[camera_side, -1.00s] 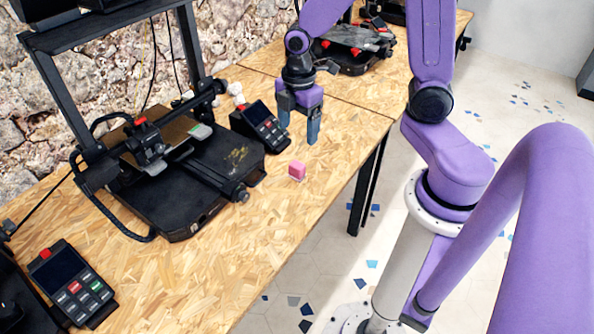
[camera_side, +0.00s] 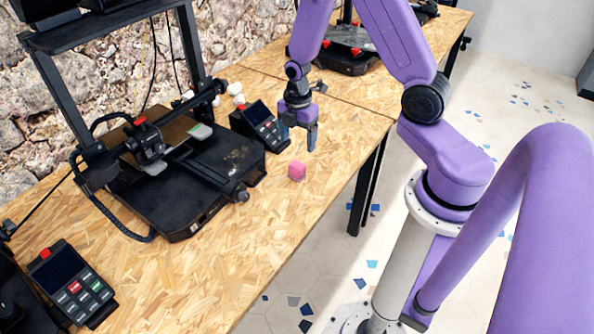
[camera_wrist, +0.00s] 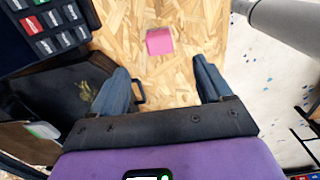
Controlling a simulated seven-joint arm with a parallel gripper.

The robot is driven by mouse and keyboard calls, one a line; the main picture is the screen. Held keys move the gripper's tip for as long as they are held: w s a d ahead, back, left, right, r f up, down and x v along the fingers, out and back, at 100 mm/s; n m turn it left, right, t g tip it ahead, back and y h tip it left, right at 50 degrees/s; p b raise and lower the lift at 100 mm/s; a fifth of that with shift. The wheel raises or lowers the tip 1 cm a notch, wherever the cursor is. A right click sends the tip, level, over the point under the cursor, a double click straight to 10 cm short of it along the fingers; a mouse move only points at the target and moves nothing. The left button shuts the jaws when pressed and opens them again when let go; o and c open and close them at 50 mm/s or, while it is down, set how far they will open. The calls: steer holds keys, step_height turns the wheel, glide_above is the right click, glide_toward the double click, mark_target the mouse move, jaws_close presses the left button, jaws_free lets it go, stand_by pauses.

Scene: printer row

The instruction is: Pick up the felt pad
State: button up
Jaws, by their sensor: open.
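A small pink block (camera_side: 297,170), which looks like the felt pad, sits on the wooden table beside the printer. My gripper (camera_side: 297,144) is open and empty, above the table and just behind the pad in the side view. In the wrist view the pad (camera_wrist: 160,41) lies ahead of my two fingertips (camera_wrist: 162,66), near the middle of the gap between them. The pad is apart from both fingers.
A control panel with keys (camera_side: 262,125) is close to my gripper's left. The table edge is to the right. The tabletop around the pad is clear.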

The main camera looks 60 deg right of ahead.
mark_target(297, 165)
steer(key=shift+a+f, duration=0.1)
steer(key=shift+f, duration=5.6)
steer(key=c, duration=1.1)
